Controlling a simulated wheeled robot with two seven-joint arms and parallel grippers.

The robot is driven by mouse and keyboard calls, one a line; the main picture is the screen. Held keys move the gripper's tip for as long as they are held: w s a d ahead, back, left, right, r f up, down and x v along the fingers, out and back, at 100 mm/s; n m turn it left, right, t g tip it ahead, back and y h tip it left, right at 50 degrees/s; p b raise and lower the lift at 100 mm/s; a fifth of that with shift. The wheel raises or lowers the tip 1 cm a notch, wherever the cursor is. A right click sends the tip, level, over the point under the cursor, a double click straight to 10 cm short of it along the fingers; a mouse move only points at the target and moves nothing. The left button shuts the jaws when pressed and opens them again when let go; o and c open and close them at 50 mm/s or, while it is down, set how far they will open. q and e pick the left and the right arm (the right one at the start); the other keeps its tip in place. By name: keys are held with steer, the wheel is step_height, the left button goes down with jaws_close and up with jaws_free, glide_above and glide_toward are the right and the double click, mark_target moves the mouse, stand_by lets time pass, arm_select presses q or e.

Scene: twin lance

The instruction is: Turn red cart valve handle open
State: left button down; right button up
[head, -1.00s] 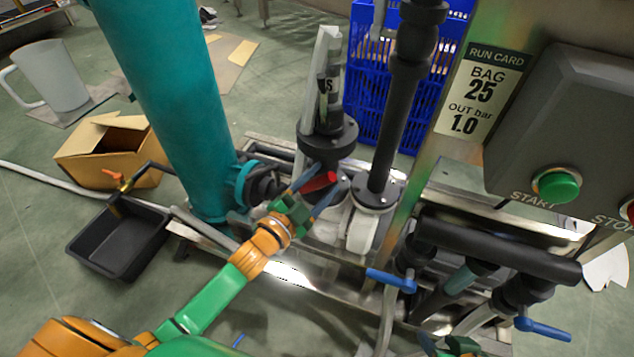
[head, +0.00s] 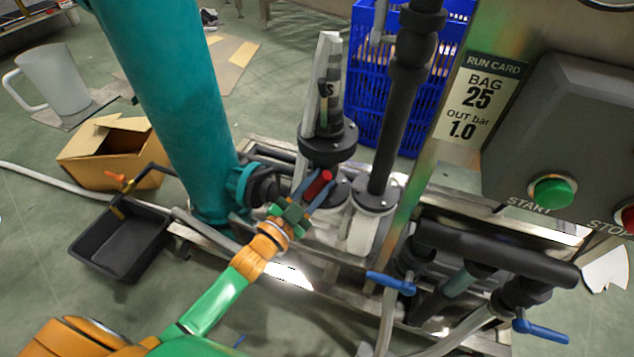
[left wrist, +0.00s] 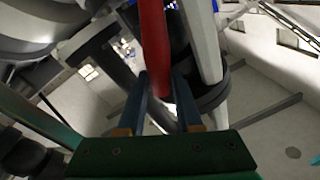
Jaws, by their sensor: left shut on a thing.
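The red valve handle (head: 319,184) sits on the dark pipework of the cart, just below the black flange. In the left wrist view the red handle (left wrist: 154,45) runs down from the top and its lower end lies between the two fingers. My left gripper (head: 316,186) is shut on the red handle. Its blue-grey fingers also show in the left wrist view (left wrist: 158,98), one on each side of the handle. The valve body behind the handle is partly hidden by the gripper. My right gripper is not in view.
The teal column (head: 165,95) stands close left of the gripper. Blue-handled valves (head: 390,282) are at the lower right. A control box (head: 565,140) with a green button (head: 552,190) is at right. A black tray (head: 120,242) and a cardboard box (head: 105,160) lie on the floor at left.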

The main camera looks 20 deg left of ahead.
arm_select(q)
steer(key=n, duration=0.1)
steer(key=a+n+t, duration=0.1)
steer(key=n, duration=0.1)
steer(key=shift+r, duration=0.1)
steer(key=shift+n+y, duration=0.3)
steer(key=shift+n, duration=0.2)
steer(key=shift+a+n, duration=0.2)
steer(key=shift+n, duration=0.6)
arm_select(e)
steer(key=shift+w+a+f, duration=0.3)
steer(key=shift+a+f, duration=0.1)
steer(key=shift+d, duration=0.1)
arm_select(q)
steer(key=c, duration=0.6)
jaws_free()
steer(key=shift+a, duration=0.1)
